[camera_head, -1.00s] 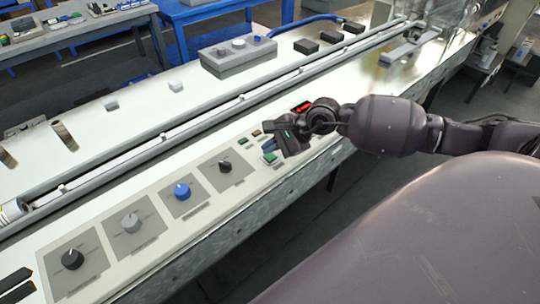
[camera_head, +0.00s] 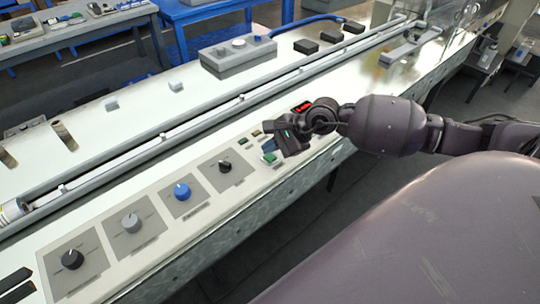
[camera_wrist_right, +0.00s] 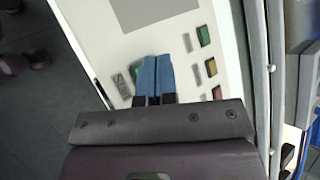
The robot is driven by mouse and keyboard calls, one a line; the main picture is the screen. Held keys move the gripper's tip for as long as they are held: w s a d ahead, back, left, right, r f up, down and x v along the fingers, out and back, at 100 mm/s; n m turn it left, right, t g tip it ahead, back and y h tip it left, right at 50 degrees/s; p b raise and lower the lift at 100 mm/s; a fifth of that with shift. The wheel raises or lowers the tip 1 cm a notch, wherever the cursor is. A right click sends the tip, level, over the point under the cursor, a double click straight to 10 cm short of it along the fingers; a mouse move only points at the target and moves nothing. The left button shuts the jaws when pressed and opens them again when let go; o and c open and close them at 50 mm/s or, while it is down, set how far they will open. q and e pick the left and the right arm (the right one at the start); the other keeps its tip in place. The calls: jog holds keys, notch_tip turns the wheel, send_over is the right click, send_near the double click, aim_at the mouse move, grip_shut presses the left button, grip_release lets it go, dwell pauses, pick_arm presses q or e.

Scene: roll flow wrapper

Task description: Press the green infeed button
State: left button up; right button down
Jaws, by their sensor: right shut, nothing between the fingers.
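My right gripper (camera_head: 274,146) is low over the control panel (camera_head: 210,205). In the right wrist view its two blue fingers (camera_wrist_right: 156,72) are together with nothing between them. A green button (camera_head: 269,158) is close by the fingertips; in the right wrist view a sliver of green (camera_wrist_right: 136,70) shows just left of the fingers, partly hidden. I cannot tell whether they touch. Another, smaller green button (camera_head: 243,141) is beside a yellow one (camera_head: 256,132); the wrist view shows a green button (camera_wrist_right: 204,36) in that row. My left gripper is out of view.
Black, grey and blue knobs (camera_head: 182,191) line the panel to the left. A red display (camera_head: 303,107) is behind the gripper. A long rail (camera_head: 200,122) runs behind the panel. A grey box with knobs (camera_head: 238,55) stands farther back.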

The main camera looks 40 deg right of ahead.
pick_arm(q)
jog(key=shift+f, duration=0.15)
pick_arm(e)
jog(key=shift+f, duration=0.2)
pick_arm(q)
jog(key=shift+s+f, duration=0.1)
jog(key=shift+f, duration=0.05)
pick_arm(e)
jog(key=shift+f, duration=0.25)
